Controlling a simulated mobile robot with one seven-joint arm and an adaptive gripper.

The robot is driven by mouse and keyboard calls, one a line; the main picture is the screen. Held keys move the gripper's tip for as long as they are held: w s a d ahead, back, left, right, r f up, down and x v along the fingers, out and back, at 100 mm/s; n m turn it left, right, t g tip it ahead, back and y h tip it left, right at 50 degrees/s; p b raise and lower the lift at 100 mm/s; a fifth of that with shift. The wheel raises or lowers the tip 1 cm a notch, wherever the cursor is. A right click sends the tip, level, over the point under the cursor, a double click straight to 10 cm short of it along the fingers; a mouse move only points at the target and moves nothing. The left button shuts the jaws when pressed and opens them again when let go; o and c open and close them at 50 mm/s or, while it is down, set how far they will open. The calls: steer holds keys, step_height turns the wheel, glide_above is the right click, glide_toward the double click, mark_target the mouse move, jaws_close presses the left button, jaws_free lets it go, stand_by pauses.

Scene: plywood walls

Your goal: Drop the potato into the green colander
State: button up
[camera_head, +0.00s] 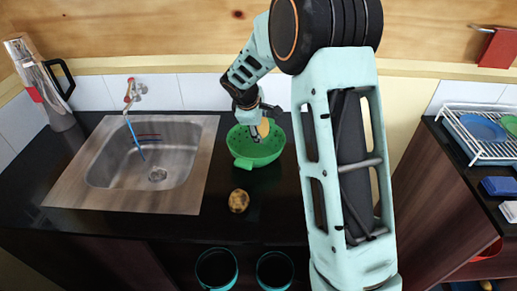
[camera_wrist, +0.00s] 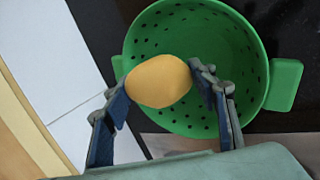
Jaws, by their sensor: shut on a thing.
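The potato (camera_wrist: 158,81), a smooth yellow-tan oval, is held between the two fingers of my gripper (camera_wrist: 160,88). In the head view, the potato (camera_head: 263,128) shows at the tip of my gripper (camera_head: 259,131). The green colander (camera_head: 252,156) stands on the dark counter, with the gripper and potato over it. The wrist view shows the colander (camera_wrist: 247,38) open and perforated behind the potato, with no contents visible; part of its inside is hidden by the potato and fingers. The potato appears over its side nearest the wall.
A brown, dark-spotted roundish item (camera_head: 238,201) lies on the counter in front of the colander. A steel sink (camera_head: 145,150) with a faucet (camera_head: 132,92) is left. A silver jug (camera_head: 42,85) stands far left. A dish rack (camera_head: 477,145) is at right.

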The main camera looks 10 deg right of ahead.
steer(key=shift+f+b, duration=0.4)
steer(key=shift+f, duration=0.5)
steer(key=o, duration=1.3)
steer(key=v, duration=1.2)
